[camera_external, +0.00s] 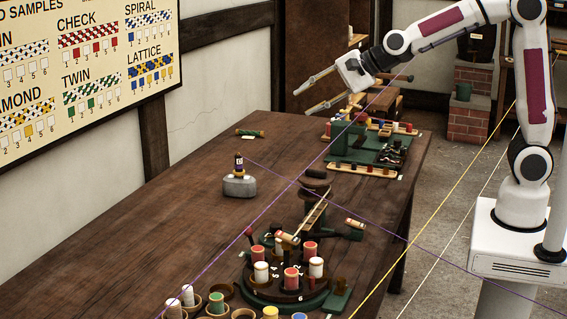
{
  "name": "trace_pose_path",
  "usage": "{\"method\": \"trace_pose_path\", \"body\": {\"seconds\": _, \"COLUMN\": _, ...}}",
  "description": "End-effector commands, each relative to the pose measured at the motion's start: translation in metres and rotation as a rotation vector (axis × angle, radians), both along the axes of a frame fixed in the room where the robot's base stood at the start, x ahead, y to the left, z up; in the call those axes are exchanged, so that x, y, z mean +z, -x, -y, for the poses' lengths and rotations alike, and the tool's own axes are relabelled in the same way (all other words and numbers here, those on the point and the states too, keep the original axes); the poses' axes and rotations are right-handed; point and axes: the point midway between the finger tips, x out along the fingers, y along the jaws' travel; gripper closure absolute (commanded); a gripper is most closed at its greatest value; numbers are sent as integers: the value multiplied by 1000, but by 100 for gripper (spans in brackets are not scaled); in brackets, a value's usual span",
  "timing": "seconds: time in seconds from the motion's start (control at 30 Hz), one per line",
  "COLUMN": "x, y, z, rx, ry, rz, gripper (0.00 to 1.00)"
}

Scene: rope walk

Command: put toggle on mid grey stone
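A mid grey stone (238,187) sits on the dark wooden table, left of its middle. A small dark upright piece with a pale band and an orange-yellow base (239,165) stands on top of the stone. A small green rod with reddish ends (250,133) lies on the table farther back. I cannot tell which of these, if either, is the toggle. My gripper (302,103) is up in the air beyond the table's far end, to the right of the green rod. Its two fingers are spread wide with nothing between them.
A round green stand with several spools (268,293) is at the front. A wooden ramp-like piece (313,217) stands behind it. Green blocks and racks (368,149) fill the back right. Thin purple and yellow lines cross the view. The left table is clear.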

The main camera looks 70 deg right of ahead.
Motion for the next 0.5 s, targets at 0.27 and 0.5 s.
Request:
{"method": "trace_pose_path", "body": {"seconds": 0.27, "x": 10, "y": 74, "z": 6, "rx": 239, "ry": 265, "rz": -35, "gripper": 68}}
{"method": "trace_pose_path", "body": {"seconds": 0.5, "x": 7, "y": 141, "z": 15, "rx": 449, "ry": 494, "rz": -73, "gripper": 68}}
